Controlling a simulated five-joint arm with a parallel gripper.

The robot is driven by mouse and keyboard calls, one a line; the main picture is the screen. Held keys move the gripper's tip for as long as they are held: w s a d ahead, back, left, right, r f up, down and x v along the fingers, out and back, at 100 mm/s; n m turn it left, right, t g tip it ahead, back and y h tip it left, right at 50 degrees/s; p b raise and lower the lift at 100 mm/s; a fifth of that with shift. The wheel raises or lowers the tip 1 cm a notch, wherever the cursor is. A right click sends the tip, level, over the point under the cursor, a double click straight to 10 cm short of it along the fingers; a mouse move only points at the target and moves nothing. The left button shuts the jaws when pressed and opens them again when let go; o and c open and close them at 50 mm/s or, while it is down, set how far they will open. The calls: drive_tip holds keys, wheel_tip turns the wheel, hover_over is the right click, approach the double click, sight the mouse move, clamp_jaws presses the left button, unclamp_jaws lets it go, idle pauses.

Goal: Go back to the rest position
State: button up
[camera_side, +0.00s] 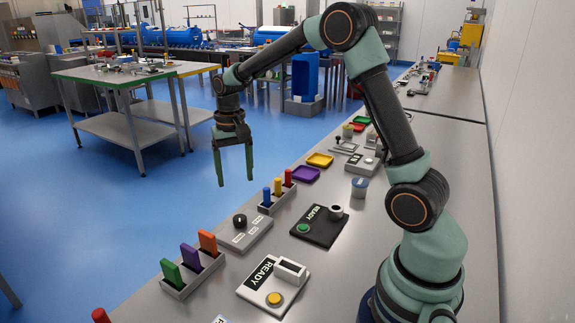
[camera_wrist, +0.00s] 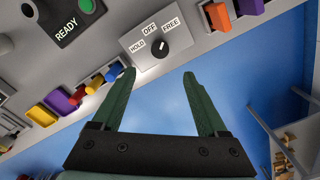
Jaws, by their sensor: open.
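My gripper (camera_side: 233,163) hangs from my arm at the left of the bench, in the air past its edge, with its green fingers pointing down. It is open and empty. In the wrist view my gripper (camera_wrist: 160,85) shows its two fingers apart, with blue floor between them. Nothing touches the fingers in either view.
The bench (camera_side: 345,215) carries a knob box (camera_side: 239,232), also in the wrist view (camera_wrist: 150,45), a rack of coloured pegs (camera_side: 278,192), a rack of coloured blocks (camera_side: 192,266), and two READY panels (camera_side: 319,224) (camera_side: 273,284). A purple tray (camera_side: 305,174) lies behind. Open floor lies left.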

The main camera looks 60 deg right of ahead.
drive_tip(key=s+a+r+n+t, duration=0.2)
drive_tip(key=s+a+r+n, duration=0.1)
drive_tip(key=s, duration=0.5)
drive_tip(key=s+a+r+n+t, duration=0.3)
drive_tip(key=s+a+r+n, duration=0.1)
drive_tip(key=s+r, duration=0.3)
drive_tip(key=shift+s+a+t, duration=0.3)
drive_tip(key=shift+s+a, duration=0.25)
drive_tip(key=shift+s, duration=0.1)
